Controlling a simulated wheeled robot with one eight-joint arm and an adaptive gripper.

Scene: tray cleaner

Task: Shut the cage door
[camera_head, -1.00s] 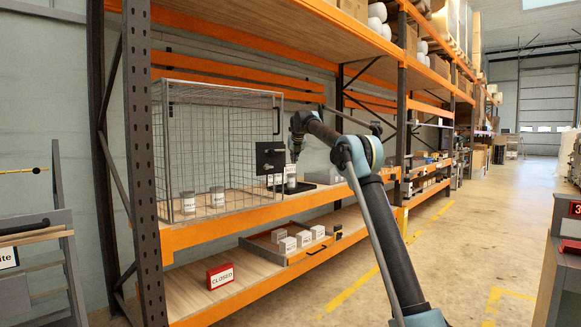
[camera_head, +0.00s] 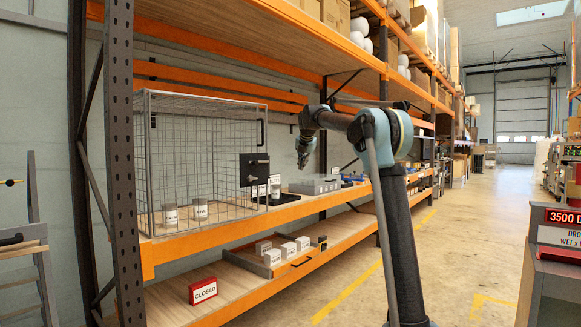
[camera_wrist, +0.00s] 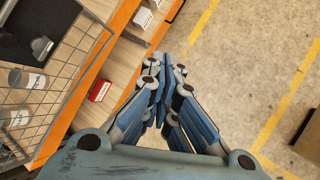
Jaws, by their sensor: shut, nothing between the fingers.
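The wire-mesh cage (camera_head: 208,100) stands on the middle shelf at the left in the head view. A black plate with knobs (camera_head: 254,168) and a dark upright handle (camera_head: 261,133) are at its right front edge. I cannot tell clearly how far the cage door is open. Two labelled canisters (camera_head: 170,214) (camera_head: 201,208) show through the mesh. In the wrist view, mesh (camera_wrist: 75,60) lies at the left, with canisters beneath it. My gripper (camera_head: 302,160) is shut and empty, to the right of the black plate and apart from it. It also shows in the wrist view (camera_wrist: 164,65).
A canister (camera_head: 275,191) on a black tray (camera_head: 288,199) and a grey tray (camera_head: 315,187) are right of the cage. The rack's upright (camera_head: 120,160) is at left. The aisle floor is free.

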